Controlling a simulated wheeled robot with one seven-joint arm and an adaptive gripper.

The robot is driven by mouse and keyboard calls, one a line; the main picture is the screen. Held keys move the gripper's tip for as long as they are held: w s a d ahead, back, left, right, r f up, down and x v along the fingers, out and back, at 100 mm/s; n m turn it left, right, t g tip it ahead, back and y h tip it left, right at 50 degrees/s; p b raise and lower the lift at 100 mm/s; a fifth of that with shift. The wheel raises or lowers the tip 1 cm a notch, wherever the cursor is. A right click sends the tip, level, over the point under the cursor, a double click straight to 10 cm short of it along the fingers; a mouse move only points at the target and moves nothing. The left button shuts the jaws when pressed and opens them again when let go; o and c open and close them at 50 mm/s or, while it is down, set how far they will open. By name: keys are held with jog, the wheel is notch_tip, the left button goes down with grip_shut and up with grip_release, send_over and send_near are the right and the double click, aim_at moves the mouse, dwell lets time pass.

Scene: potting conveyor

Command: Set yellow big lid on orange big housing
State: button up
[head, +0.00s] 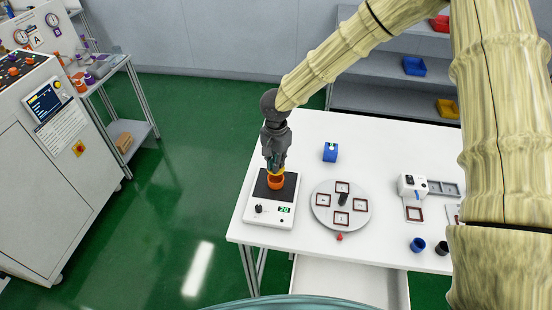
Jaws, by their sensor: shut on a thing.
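The orange big housing (276,182) stands upright on the dark plate of a white scale on the table. My gripper (275,167) points down directly over the housing. It is shut on the yellow big lid (281,171), of which only a small yellow part shows between the fingers and the housing's top. The lid is at or just above the housing's rim; I cannot tell whether they touch or whether the lid sits level.
The scale (257,208) has a knob and a green display. Blue (417,245) and black (441,248) cups stand near the front edge.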

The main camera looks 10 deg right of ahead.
jog(key=shift+f, duration=1.8)
jog(key=shift+f+p, duration=0.1)
jog(key=shift+p, duration=0.85)
dwell(0.4)
jog(key=shift+f, duration=0.35)
dwell(0.8)
jog(key=o, duration=0.7)
jog(key=shift+o, duration=0.2)
notch_tip(320, 180, up, 12)
jog(key=shift+r, duration=0.1)
dwell(0.6)
